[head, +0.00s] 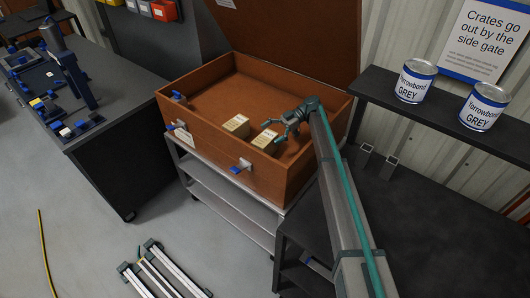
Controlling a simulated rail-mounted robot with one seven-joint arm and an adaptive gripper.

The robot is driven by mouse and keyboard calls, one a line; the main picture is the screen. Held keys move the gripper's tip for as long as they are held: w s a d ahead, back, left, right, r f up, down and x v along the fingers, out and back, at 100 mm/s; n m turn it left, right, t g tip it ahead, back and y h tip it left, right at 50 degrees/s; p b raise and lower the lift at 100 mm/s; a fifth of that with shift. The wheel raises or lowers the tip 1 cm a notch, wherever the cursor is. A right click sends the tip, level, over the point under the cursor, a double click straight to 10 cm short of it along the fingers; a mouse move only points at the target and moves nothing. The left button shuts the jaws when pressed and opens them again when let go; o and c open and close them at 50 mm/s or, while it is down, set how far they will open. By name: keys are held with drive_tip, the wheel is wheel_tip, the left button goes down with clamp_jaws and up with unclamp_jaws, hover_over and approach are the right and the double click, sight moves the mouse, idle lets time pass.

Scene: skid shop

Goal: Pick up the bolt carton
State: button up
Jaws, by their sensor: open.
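Two small tan cartons with pale labels sit inside an open brown crate (190,122). One carton (236,126) stands left of the middle near the crate's front wall. The other carton (265,140) stands to its right, close to the front wall. The lettering is too small to read, so I cannot tell which is the bolt carton. My gripper (280,130) is open over the crate, just above and right of the right carton. I cannot tell whether its fingers touch that carton.
The crate stands on a grey cart (215,185), its lid (290,35) raised behind. Two paint cans (415,81) (484,107) stand on a dark shelf at right. A dark workbench (110,130) with blue tools is at left. Metal rails (160,272) lie on the floor.

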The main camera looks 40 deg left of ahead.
drive_tip(key=shift+s+a+f+b, duration=0.1)
drive_tip(key=shift+s+f+b, duration=0.1)
drive_tip(key=shift+s+b, duration=0.25)
drive_tip(key=shift+r, duration=0.1)
drive_tip(key=c, duration=1.8)
